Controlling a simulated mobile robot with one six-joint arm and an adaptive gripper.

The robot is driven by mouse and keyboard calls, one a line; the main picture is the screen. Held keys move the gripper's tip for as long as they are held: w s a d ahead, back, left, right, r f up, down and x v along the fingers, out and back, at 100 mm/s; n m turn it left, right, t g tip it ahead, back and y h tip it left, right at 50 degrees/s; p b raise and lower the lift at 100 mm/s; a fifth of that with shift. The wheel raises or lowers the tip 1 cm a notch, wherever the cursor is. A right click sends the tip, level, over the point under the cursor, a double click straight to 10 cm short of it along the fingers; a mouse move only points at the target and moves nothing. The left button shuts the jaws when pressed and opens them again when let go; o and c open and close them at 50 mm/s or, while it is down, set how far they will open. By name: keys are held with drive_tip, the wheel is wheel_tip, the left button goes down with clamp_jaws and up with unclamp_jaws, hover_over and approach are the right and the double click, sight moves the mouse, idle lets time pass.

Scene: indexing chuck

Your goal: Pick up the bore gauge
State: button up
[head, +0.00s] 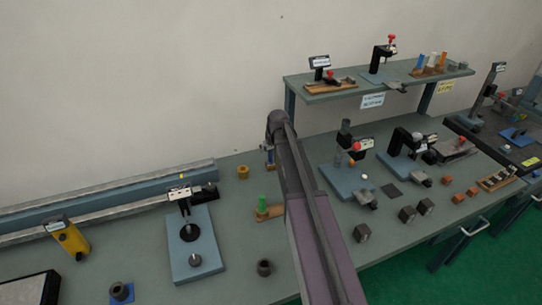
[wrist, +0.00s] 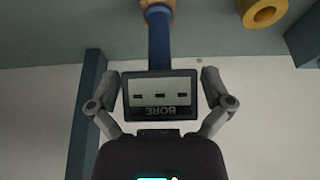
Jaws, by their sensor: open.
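The bore gauge (wrist: 158,92) is in the wrist view, with a dark-framed display whose word BORE appears upside down. Its blue stem (wrist: 158,40) runs to a tan piece at the top edge. My gripper (wrist: 160,82) is open, with one finger on each side of the display and a narrow gap visible at each side. In the head view my arm covers most of this spot. Only a small blue and tan part of the gauge (head: 270,162) shows beside the arm, and my gripper's fingers cannot be made out there.
A yellow ring-shaped part (wrist: 264,10) lies close by; it also shows in the head view (head: 243,172). A green peg (head: 262,204) stands on a wooden block near my arm. A blue-plated stand (head: 205,235) is to the left. A raised shelf (head: 340,92) is to the right.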

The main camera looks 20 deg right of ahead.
drive_tip(key=c, duration=1.1)
drive_tip(key=shift+r, duration=0.1)
wheel_tip(320, 180, up, 4)
drive_tip(key=p, duration=0.4)
drive_tip(key=s+a+p, duration=0.1)
drive_tip(key=s+a, duration=0.1)
drive_tip(key=s, duration=1.3)
drive_tip(key=shift+s+r, duration=0.4)
drive_tip(key=shift+a, duration=0.1)
